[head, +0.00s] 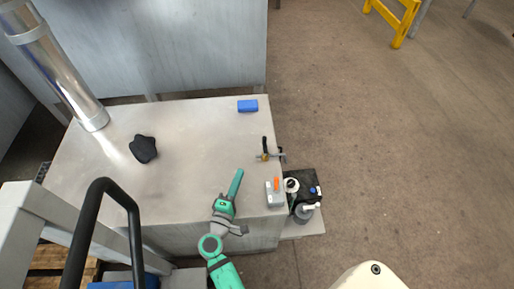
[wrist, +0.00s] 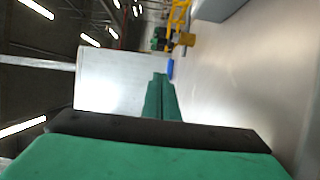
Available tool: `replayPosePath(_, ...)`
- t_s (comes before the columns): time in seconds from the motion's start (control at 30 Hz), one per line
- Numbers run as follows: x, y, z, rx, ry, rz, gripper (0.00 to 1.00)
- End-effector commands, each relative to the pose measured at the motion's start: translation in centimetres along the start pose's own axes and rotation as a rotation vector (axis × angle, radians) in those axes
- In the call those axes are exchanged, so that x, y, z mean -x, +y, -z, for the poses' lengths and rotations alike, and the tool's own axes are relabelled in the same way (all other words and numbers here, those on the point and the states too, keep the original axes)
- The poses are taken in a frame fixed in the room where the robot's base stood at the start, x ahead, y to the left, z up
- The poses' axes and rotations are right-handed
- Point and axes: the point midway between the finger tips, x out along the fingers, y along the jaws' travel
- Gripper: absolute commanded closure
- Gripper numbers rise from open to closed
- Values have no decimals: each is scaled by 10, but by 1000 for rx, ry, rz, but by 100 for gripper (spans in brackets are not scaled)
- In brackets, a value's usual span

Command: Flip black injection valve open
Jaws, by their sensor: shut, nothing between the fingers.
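The injection valve (head: 265,145) sits near the right edge of the grey table in the head view. It has an upright black handle above a brass-coloured and grey body. My green gripper (head: 239,172) is left of the valve and nearer the front edge, apart from it. Its narrow fingers are together with nothing between them. The closed fingers also show in the wrist view (wrist: 160,80), pointing away from the camera.
On the table (head: 195,180) are a blue block (head: 247,106), a black knob-like object (head: 143,149), a metal column (head: 62,72) and a grey box with an orange switch (head: 275,192). Bottles and black equipment (head: 303,198) stand beside its right edge. The table's middle is clear.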

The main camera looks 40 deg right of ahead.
Motion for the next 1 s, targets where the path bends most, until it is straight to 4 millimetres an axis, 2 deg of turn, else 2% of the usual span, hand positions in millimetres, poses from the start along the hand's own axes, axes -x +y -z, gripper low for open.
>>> replayPosePath(0.1,-24,1,-1,-1,-4,-1,100)
replayPosePath(0.6,-116,1,3,-1,3,-1,100)
replayPosePath(0.8,-136,0,-15,0,3,0,100)
replayPosePath(1.0,-146,0,-26,0,2,0,100)
